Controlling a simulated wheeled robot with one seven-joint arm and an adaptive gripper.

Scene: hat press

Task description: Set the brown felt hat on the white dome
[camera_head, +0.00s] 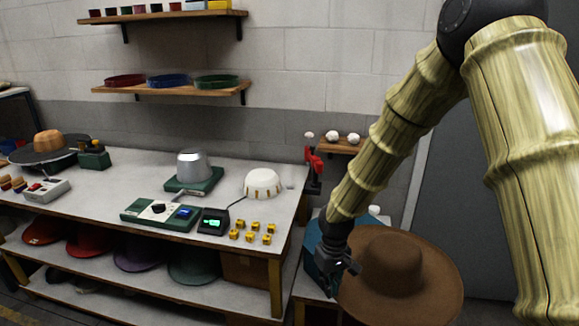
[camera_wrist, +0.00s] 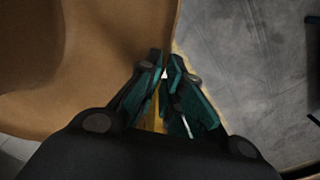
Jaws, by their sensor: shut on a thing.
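The brown felt hat (camera_head: 408,292) hangs at the right front in the head view, wide brim and rounded crown up. In the wrist view its brown felt (camera_wrist: 90,60) fills the left side. My gripper (camera_head: 338,272) is shut on the left edge of the brim; its fingertips (camera_wrist: 164,74) meet at the brim edge in the wrist view. The white dome (camera_head: 263,183) stands on the white bench top near its right end, up and left of the hat and apart from it. No hat is on it. What lies directly under the hat is hidden.
On the bench (camera_head: 110,172) are a silver hat block (camera_head: 194,164), a green control box (camera_head: 158,211), a small display (camera_head: 213,221) and several yellow blocks (camera_head: 252,231). A red clamp-like tool (camera_head: 314,169) stands at the bench's right end. Wall shelves (camera_head: 172,88) hang above.

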